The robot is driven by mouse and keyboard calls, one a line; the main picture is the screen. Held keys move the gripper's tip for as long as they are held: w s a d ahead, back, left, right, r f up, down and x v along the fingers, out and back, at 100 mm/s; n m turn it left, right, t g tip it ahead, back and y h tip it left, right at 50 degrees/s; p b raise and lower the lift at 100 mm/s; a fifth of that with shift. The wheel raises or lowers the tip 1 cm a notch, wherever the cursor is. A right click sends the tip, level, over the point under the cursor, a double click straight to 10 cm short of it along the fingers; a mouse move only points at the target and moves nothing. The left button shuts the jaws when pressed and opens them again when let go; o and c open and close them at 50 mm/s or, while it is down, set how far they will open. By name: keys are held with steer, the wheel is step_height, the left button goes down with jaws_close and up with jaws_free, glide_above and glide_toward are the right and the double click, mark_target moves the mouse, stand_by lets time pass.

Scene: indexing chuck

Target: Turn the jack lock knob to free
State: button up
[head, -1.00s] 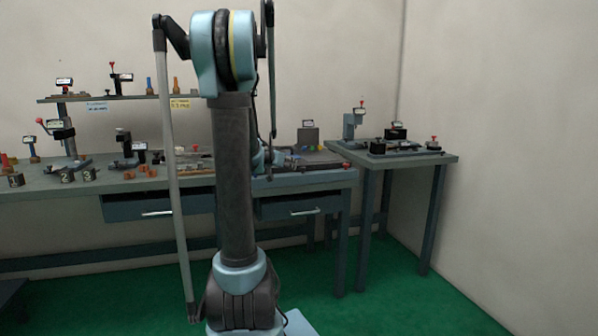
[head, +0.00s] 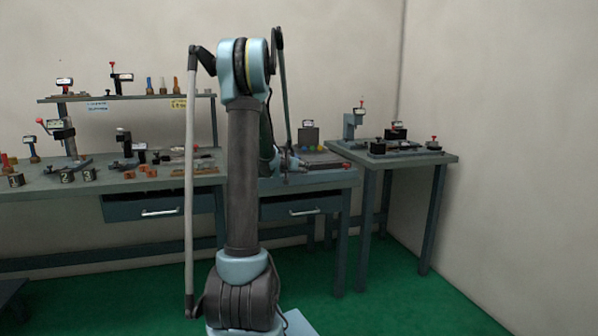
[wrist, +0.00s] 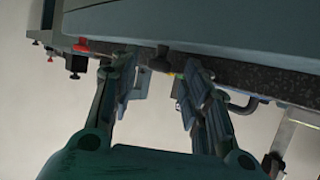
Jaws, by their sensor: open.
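My gripper (wrist: 160,72) is open in the wrist view. Its two fingers stand apart, with nothing held between them. A small dark knob (wrist: 160,59) shows beyond and between the fingertips, against a dark speckled edge; I cannot tell whether this is the jack lock knob, or its setting. A red knob (wrist: 81,45) on a dark block is left of the fingers. In the head view the end of my arm is low over the right part of the long bench (head: 330,177), and my gripper is too small there to make out.
A grey block (head: 308,136) stands at the back of the bench, with small yellow and blue balls in front. A side table (head: 441,158) with several fixtures is at the right. Numbered blocks (head: 66,176) and stands fill the bench's left part, below a shelf (head: 130,98).

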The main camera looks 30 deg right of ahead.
steer(key=shift+w+d+f, duration=0.3)
steer(key=shift+w+d, duration=0.1)
steer(key=shift+d, duration=0.15)
jaws_close()
steer(key=shift+a, duration=0.1)
